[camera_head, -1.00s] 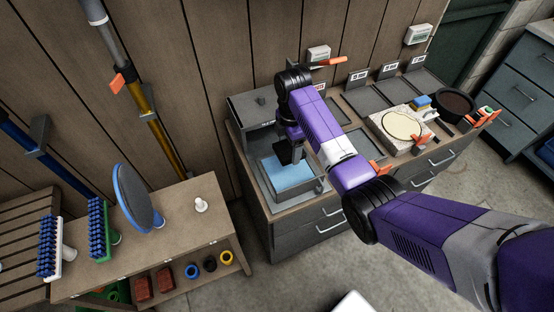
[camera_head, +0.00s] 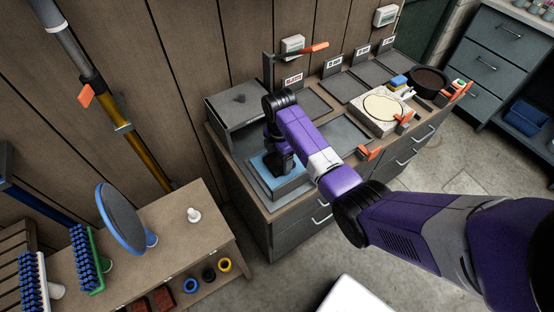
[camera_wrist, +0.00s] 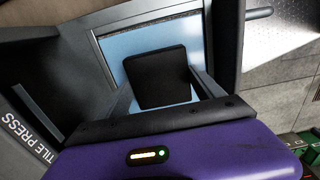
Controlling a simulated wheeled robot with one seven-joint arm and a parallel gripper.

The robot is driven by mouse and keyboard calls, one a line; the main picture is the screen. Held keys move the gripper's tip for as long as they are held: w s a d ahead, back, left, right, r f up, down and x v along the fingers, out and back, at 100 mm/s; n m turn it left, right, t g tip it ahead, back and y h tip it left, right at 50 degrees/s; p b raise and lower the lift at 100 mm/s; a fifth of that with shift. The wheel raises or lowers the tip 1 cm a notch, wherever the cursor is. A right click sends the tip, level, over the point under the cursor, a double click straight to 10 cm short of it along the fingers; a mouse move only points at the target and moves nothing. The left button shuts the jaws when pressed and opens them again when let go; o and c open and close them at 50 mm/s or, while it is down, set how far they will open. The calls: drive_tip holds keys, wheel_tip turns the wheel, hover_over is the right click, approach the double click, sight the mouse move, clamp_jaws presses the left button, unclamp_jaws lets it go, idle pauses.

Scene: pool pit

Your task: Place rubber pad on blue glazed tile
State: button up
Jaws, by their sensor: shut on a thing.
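The blue glazed tile (camera_head: 259,167) lies in the grey frame of the tile press (camera_head: 240,112) on the counter; it also shows in the wrist view (camera_wrist: 150,38). My gripper (camera_wrist: 163,98) is shut on a black, roughly square rubber pad (camera_wrist: 161,76). In the wrist view the pad covers the middle of the tile, with blue showing around its top and sides. In the head view my gripper (camera_head: 281,165) and wrist hide part of the tile. I cannot tell whether the pad touches the tile.
The press housing (camera_wrist: 38,75), marked TILE PRESS, stands close at the left in the wrist view. Dark trays (camera_head: 345,131) and a pale slab (camera_head: 381,112) lie along the counter. A wooden bench (camera_head: 180,240) with brushes stands at the left.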

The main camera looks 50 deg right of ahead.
sight(279, 160)
drive_tip(key=o, duration=1.6)
drive_tip(key=shift+f, duration=0.1)
wheel_tip(279, 160, up, 12)
drive_tip(key=shift+r+b, duration=0.15)
drive_tip(key=shift+b, duration=0.35)
